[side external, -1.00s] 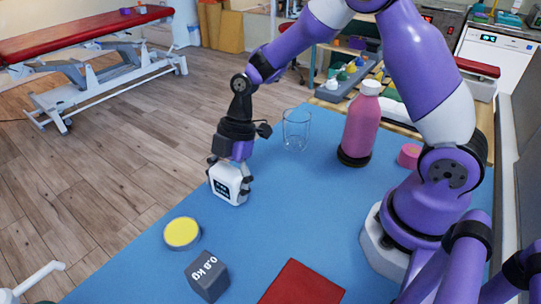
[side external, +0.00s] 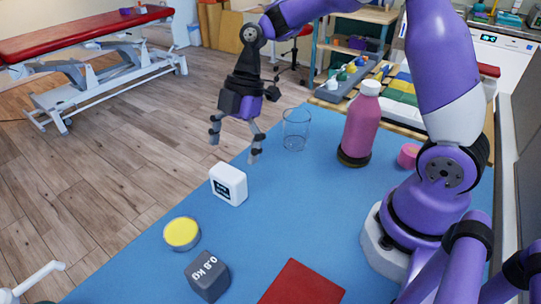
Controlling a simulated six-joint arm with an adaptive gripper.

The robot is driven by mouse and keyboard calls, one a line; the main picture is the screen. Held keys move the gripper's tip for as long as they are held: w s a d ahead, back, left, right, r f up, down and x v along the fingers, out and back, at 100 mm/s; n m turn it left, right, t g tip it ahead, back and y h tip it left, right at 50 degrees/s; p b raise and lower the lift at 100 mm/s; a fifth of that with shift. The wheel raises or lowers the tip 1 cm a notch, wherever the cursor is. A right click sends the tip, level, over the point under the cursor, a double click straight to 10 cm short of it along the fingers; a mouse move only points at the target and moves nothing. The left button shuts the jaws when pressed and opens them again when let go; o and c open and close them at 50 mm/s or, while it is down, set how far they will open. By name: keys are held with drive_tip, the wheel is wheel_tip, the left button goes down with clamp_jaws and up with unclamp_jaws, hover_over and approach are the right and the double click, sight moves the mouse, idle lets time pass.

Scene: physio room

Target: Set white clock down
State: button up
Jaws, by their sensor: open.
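The white clock (side external: 229,185) is a small rounded block with a dark display on its front. It stands upright on the blue mat (side external: 290,225), near the mat's left edge. My gripper (side external: 234,150) is open and empty above the clock, apart from it, with its fingers spread and pointing down.
A clear glass (side external: 296,130) and a pink bottle (side external: 360,128) stand behind and to the right of the clock. The mat's middle is clear.

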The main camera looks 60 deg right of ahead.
drive_tip(key=s+d+r+m+t+h, duration=0.25)
drive_tip(key=s+r+m, duration=0.25)
drive_tip(key=r+m, duration=0.3)
drive_tip(key=s+d+m+t+h, duration=0.2)
drive_tip(key=s+d+m+t, duration=0.1)
drive_tip(key=s+m, duration=0.4)
drive_tip(key=r+m, duration=0.1)
drive_tip(key=m, duration=0.2)
drive_tip(key=shift+s+d, duration=0.15)
idle(0.5)
